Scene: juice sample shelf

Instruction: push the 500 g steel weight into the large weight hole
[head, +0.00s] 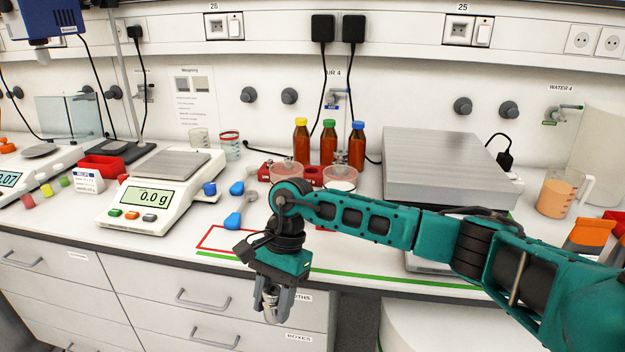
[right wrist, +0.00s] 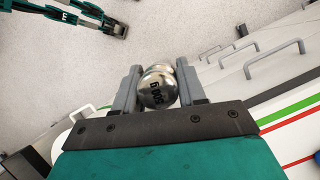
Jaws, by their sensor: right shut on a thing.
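My right gripper (head: 273,302) hangs in front of the drawer fronts, below the counter's front edge, with its fingers pointing down. It is shut on the 500 g steel weight (right wrist: 158,88), a shiny, rounded metal piece with dark "500 g" lettering. In the right wrist view the weight sits between the two grey fingers, clear of the counter. In the head view only part of it shows between the fingers. I cannot make out the large weight hole in either view. Part of another teal arm, apparently my left, shows at the top left of the right wrist view; its jaw state is unclear.
A white balance (head: 160,190) reading 0.0 g stands left on the counter. Brown bottles (head: 328,145) with coloured caps stand behind a red block (head: 311,176). A large grey-topped scale (head: 450,165) fills the right. Drawer handles (head: 215,340) jut out near the gripper.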

